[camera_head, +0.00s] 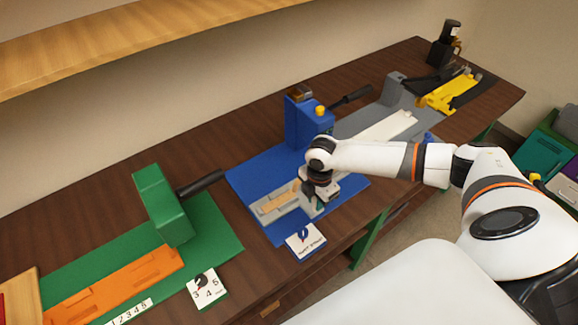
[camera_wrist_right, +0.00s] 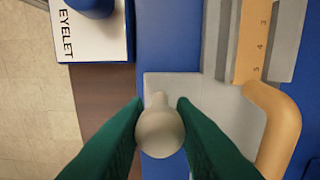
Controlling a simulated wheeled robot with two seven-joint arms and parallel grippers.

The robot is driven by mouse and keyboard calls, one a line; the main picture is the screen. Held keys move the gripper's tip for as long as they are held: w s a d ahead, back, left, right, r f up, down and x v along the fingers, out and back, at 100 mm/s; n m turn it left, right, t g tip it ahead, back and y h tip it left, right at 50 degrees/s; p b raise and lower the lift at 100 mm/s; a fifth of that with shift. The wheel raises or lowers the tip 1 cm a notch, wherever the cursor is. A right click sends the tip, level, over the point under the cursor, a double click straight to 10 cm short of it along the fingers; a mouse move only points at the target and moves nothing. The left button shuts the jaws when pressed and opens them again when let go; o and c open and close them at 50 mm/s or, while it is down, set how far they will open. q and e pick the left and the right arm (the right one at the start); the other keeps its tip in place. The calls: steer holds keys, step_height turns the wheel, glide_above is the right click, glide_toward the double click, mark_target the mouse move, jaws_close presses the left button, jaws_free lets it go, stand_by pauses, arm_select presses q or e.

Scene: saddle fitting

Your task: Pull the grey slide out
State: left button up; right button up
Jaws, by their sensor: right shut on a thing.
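The grey slide (camera_head: 262,218) lies on the blue base plate (camera_head: 252,182) of the middle station, with a tan strip (camera_head: 280,203) on it. The strip also shows in the right wrist view (camera_wrist_right: 284,125), curved at one end and marked with numbers. My right gripper (camera_head: 312,207) is over the slide's near right part and hides some of it. In the right wrist view, its green fingers (camera_wrist_right: 160,112) are shut on a pale rounded knob (camera_wrist_right: 160,132) at the edge of the slide (camera_wrist_right: 195,86). My left gripper is not in view.
A blue press block (camera_head: 303,122) with a black lever (camera_head: 350,98) stands behind the slide. A card (camera_wrist_right: 95,30) reading "EYELET" lies in front. A green station (camera_head: 162,205) with an orange slide (camera_head: 120,285) is left; grey and yellow (camera_head: 450,92) stations are right. The table's front edge is close.

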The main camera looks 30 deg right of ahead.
steer(key=shift+s+d+r+p, duration=0.1)
steer(key=shift+s+p, duration=0.8)
steer(key=shift+s, duration=0.25)
steer(key=shift+s+d+p, duration=0.1)
steer(key=shift+s+p, duration=0.8)
steer(key=shift+s, duration=0.2)
steer(key=shift+s+p, duration=0.2)
steer(key=shift+p, duration=0.1)
steer(key=shift+f, duration=0.3)
steer(key=shift+s, duration=0.25)
steer(key=o, duration=0.6)
steer(key=shift+o, duration=0.6)
steer(key=shift+s, duration=0.15)
steer(key=shift+r, duration=0.1)
steer(key=shift+r, duration=0.1)
